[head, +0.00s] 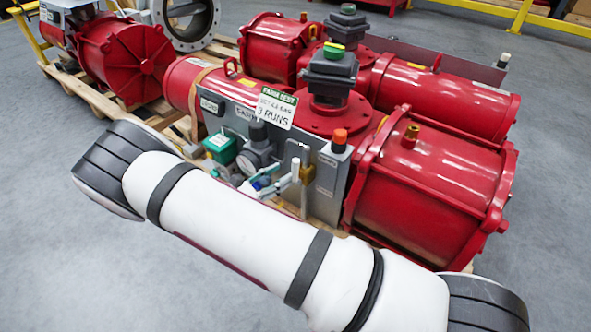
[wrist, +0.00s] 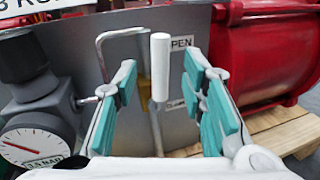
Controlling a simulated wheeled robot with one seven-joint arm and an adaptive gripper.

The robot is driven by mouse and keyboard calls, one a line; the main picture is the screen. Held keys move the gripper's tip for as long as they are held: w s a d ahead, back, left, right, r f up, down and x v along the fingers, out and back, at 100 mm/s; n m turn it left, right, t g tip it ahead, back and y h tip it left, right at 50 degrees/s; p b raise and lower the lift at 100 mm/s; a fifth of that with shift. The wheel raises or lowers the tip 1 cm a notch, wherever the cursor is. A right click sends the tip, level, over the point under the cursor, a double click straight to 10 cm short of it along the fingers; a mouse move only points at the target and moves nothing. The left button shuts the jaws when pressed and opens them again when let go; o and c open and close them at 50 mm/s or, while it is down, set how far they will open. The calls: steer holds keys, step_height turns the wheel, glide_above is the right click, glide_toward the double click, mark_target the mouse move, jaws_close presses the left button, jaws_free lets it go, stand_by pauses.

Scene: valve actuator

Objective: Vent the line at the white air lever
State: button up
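The white air lever (wrist: 160,66) shows in the wrist view as an upright white rod in front of the grey panel (wrist: 105,62). My gripper (wrist: 160,75) is open, with teal pads on both sides of the rod in the picture. A gap shows on each side, and I see no contact. In the head view a small white upright piece, likely the lever (head: 296,169), stands at the panel beside my gripper (head: 268,184), partly behind my arm.
A pressure gauge (wrist: 36,143) with a dark regulator knob is close to the left finger. A bent grey tube (wrist: 122,34) runs behind the lever. The red actuator cylinder (head: 430,185) stands to the right, on a wooden pallet (wrist: 283,132). Open grey floor lies at the left.

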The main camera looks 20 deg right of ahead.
mark_target(293, 168)
steer(key=b+x, duration=0.1)
steer(key=x, duration=0.5)
steer(key=shift+w+d+b, duration=0.1)
steer(key=shift+d+b, duration=0.15)
steer(key=shift+b, duration=0.1)
jaws_close()
